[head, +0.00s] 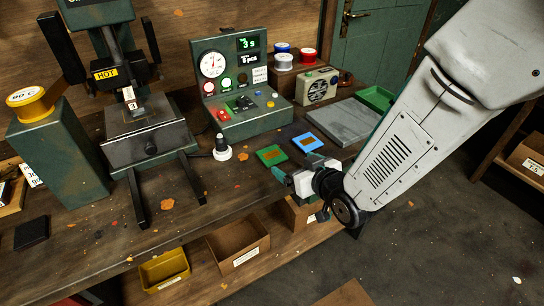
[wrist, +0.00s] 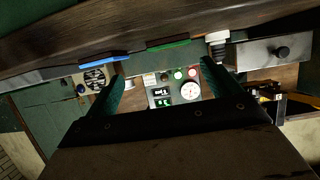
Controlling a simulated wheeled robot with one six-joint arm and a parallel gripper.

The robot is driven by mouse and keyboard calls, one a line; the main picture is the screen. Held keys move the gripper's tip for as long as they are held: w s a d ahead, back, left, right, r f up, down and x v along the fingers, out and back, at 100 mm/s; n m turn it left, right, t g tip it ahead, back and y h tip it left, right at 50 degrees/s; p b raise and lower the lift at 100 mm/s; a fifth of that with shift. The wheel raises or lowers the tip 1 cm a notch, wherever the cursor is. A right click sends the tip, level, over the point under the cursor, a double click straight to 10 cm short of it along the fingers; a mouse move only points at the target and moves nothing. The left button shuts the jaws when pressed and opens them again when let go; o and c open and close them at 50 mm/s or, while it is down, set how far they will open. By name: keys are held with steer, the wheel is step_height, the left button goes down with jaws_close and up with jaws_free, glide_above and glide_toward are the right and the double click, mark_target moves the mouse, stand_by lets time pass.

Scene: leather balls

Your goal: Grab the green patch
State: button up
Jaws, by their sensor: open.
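The green patch (head: 270,155), a flat square with a brown middle, lies on the wooden bench near its front edge. In the wrist view it shows edge-on as a thin green strip (wrist: 168,44). A similar blue patch (head: 308,142) lies just right of it and is a blue strip (wrist: 104,62) in the wrist view. My gripper (head: 282,176) is in front of the green patch, near the bench edge, and looks apart from it. Its two teal fingers (wrist: 163,80) are spread with nothing between them. The head view hides part of the fingers.
A green console (head: 240,105) with gauge and display stands behind the patches. A white-based knob (head: 222,152) is left of the green patch. A hot press (head: 150,140) stands further left. A grey slab (head: 343,122) lies right. Open bins (head: 238,246) sit below the bench edge.

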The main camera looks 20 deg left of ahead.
mark_target(273, 157)
steer(key=shift+s+a+f, duration=0.2)
steer(key=shift+a+f, duration=0.1)
steer(key=shift+a, duration=0.2)
steer(key=shift+w+a+f+y, duration=0.1)
steer(key=shift+w+a+y, duration=0.05)
steer(key=shift+a+y, duration=0.15)
steer(key=x, duration=0.7)
steer(key=shift+f, duration=0.1)
steer(key=c, duration=1.1)
